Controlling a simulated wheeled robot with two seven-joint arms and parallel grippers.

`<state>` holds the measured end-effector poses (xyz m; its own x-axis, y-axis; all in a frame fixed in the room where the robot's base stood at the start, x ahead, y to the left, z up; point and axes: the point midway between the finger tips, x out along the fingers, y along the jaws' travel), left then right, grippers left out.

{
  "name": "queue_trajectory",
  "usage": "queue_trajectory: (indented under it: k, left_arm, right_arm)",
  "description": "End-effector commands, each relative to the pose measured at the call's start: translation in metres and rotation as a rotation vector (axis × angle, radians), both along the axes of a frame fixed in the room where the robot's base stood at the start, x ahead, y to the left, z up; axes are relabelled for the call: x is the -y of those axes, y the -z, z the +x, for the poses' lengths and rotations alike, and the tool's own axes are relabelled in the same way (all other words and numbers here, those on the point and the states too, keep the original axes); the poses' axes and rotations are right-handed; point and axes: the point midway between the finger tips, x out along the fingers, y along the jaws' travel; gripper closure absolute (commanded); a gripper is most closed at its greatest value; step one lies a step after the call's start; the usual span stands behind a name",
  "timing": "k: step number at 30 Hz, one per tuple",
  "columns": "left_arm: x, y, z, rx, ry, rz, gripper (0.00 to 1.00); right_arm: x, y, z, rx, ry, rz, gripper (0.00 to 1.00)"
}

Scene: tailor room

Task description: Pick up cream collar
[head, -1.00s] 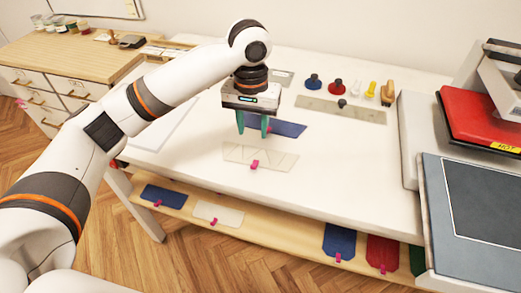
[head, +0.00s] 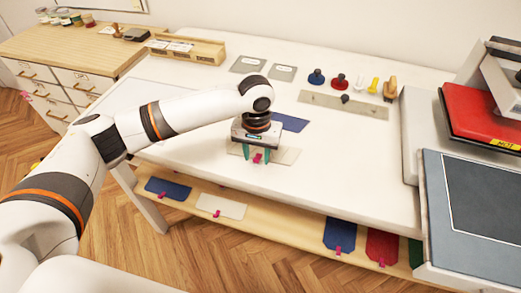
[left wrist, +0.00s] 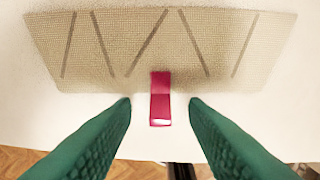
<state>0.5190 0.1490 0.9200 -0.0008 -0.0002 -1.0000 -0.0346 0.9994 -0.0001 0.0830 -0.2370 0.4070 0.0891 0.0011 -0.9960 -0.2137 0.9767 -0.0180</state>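The cream collar (head: 286,155) lies flat on the white table, a pale woven piece with darker slanting lines and a pink tab (head: 257,158) at its near edge. In the left wrist view the collar (left wrist: 118,50) fills the upper part, and the pink tab (left wrist: 160,100) points toward me. My left gripper (head: 256,158) points down over the collar's near edge. Its green fingers (left wrist: 160,108) are open, one on each side of the tab, with gaps on both sides. Whether the fingertips touch the table is unclear. My right gripper is not in view.
A blue piece (head: 291,122) lies just behind the collar. A ruler-like plate (head: 325,101) and several stamps stand farther back. A red-topped HOT press (head: 480,115) is at the right. A shelf below holds another cream piece (head: 220,205) and coloured pieces. The table's front is clear.

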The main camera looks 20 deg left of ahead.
Motion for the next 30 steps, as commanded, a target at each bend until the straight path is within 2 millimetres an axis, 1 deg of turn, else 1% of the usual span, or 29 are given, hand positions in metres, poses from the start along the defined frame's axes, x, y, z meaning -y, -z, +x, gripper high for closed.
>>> queue_trajectory:
  k: [6, 8, 12, 13, 14, 25, 28, 30]
  left_arm:
    - [0.0, 0.001, 0.0, 0.001, 0.0, 0.0, 0.6]
    - [0.0, 0.001, 0.0, 0.001, 0.0, 0.0, 0.7]
    - [0.0, 0.001, 0.0, 0.001, 0.0, 0.0, 0.93]
    - [0.0, 0.001, 0.0, 0.001, 0.0, 0.0, 0.98]
    - [0.0, 0.001, 0.0, 0.001, 0.0, 0.0, 1.0]
    - [0.0, -0.001, 0.0, 0.001, 0.0, 0.0, 1.0]
    - [0.0, -0.01, 0.001, 0.002, 0.0, -0.001, 1.0]
    - [0.0, -0.022, 0.001, 0.005, 0.0, -0.001, 1.0]
  right_arm:
    - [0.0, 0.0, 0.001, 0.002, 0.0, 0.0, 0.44]
    - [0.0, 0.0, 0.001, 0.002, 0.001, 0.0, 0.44]
    - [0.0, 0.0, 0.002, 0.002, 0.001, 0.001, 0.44]
    - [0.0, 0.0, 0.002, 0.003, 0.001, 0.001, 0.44]
    - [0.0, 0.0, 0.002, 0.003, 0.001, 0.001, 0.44]
    - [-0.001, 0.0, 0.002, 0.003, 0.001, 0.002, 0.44]
    - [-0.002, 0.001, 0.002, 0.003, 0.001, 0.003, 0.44]
    - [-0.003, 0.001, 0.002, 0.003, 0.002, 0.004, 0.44]
